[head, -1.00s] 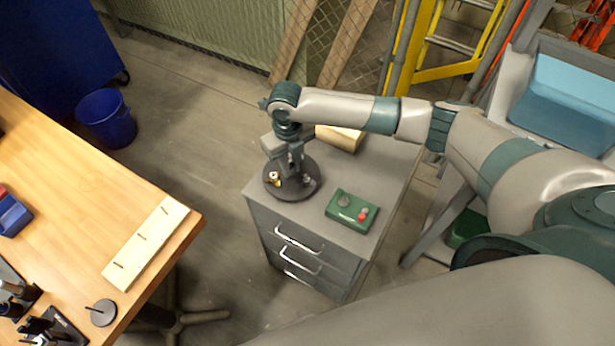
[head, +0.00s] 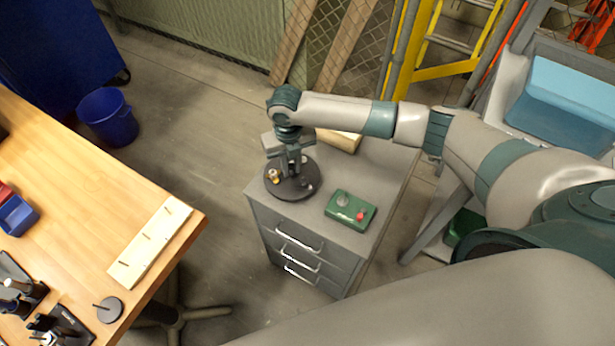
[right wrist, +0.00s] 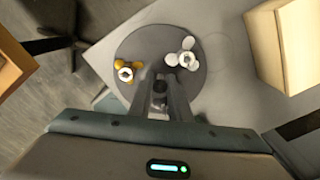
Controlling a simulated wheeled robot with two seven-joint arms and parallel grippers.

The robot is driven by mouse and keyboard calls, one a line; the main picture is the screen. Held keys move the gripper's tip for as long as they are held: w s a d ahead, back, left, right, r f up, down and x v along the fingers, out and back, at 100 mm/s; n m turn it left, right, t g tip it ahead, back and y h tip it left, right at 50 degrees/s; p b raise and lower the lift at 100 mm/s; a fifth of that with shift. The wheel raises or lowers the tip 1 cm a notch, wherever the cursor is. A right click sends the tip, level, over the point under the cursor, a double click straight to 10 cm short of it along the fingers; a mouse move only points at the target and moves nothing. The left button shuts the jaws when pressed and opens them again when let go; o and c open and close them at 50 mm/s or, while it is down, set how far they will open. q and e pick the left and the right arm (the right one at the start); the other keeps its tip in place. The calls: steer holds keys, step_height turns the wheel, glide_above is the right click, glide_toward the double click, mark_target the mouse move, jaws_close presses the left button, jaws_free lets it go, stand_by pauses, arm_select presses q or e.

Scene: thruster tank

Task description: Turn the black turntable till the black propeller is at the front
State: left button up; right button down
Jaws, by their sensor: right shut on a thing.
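The black turntable (head: 289,195) is a round dark disc on top of the grey drawer cabinet. My right gripper (head: 290,168) points down over its middle. In the right wrist view its fingers (right wrist: 160,88) are shut on a small dark knob at the disc's centre. A yellow propeller (right wrist: 127,71) lies on the disc left of the fingers, and a white propeller (right wrist: 184,57) lies to their right. In the head view the yellow one (head: 273,177) is at the disc's left. A small dark shape at the disc's right front may be the black propeller; I cannot tell surely. My left gripper is not in view.
A green box (head: 350,210) with a red button stands on the cabinet (head: 265,215), right of the turntable. A wooden block (head: 340,138) lies behind.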

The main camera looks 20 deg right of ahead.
steer(key=shift+r+m+p, duration=0.1)
steer(key=shift+m+p, duration=2.4)
steer(key=shift+m, duration=0.4)
steer(key=shift+m+p, duration=2.2)
steer(key=shift+m, duration=0.7)
steer(key=shift+m+p, duration=0.9)
steer(key=shift+m, duration=2)
